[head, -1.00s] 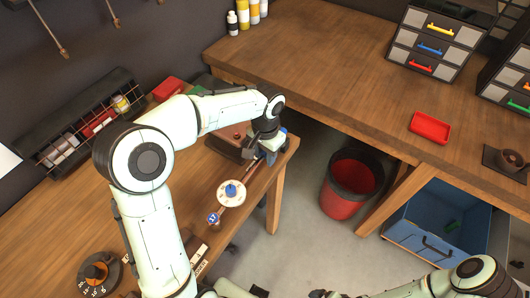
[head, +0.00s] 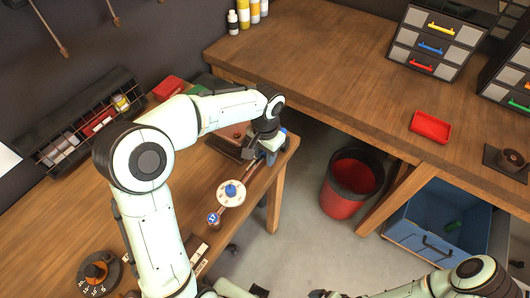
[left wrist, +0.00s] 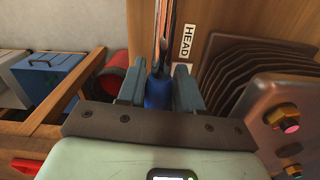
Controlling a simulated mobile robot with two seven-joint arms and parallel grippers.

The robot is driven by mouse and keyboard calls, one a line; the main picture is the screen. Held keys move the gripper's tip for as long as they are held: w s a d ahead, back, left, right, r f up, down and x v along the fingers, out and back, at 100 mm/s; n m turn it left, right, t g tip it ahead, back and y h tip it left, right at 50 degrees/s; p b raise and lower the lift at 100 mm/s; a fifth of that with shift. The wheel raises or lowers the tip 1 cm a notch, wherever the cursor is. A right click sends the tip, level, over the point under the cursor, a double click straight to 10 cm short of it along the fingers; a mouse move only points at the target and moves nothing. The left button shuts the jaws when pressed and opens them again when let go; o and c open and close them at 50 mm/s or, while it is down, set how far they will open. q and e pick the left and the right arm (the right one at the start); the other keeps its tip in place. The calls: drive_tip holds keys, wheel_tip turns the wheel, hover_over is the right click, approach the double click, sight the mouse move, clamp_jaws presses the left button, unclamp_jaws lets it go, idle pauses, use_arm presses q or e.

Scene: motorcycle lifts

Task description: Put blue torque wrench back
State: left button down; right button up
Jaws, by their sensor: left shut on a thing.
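The blue torque wrench shows in the left wrist view as a blue handle (left wrist: 158,92) between my left gripper's fingers, with its metal shaft running away up the picture. My left gripper (left wrist: 159,88) is shut on this handle. In the head view my left gripper (head: 270,152) is over the right end of the left bench, close to its front edge. A shaft (head: 252,170) runs from it towards a blue tag marked 17 (head: 213,219). My right gripper is at the bottom edge of the head view, mostly cut off, and its jaws are unclear.
A white dial with a blue knob (head: 231,190) lies beside the shaft on the bench (head: 60,225). In the wrist view, a HEAD label (left wrist: 187,42) and a rack of dark plates (left wrist: 245,75) are close to the right finger. A red bin (head: 345,200) stands on the floor beyond.

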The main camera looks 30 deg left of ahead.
use_arm(q)
drive_tip(key=shift+f, duration=0.3)
use_arm(e)
drive_tip(key=shift+s+f, duration=0.15)
drive_tip(key=shift+f, duration=0.05)
use_arm(q)
drive_tip(key=c, duration=0.7)
unclamp_jaws()
drive_tip(key=shift+o, duration=0.2)
drive_tip(key=shift+f, duration=0.1)
wheel_tip(320, 180, up, 14)
drive_tip(key=p, duration=0.1)
drive_tip(key=shift+w+f+p, duration=0.15)
drive_tip(key=shift+f+p, duration=0.1)
drive_tip(key=shift+p, duration=0.05)
use_arm(e)
drive_tip(key=shift+w+r, duration=1.05)
drive_tip(key=shift+r, duration=0.2)
drive_tip(key=shift+s, duration=0.1)
